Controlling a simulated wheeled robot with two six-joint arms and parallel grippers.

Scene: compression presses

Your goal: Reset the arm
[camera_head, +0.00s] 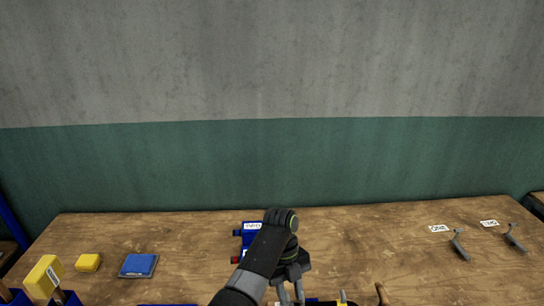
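One arm of mine, which I take to be the left, comes in from the bottom edge just left of the middle. Its wrist bends over and its gripper (291,294) points down at the bottom edge. Two grey fingers show with a small gap between them, but their tips are cut off, so I cannot tell whether it is open or shut on something. My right gripper is not in view. A blue device with a white label (252,226) stands behind the arm and is partly hidden by it.
On the wooden table (380,240) are a yellow block (88,262), a blue pad (138,265) and a yellow-headed tool (44,277) at left. Two grey levers (460,245) (514,238) with white labels lie at right. Partly cut-off items line the front edge. The right middle is clear.

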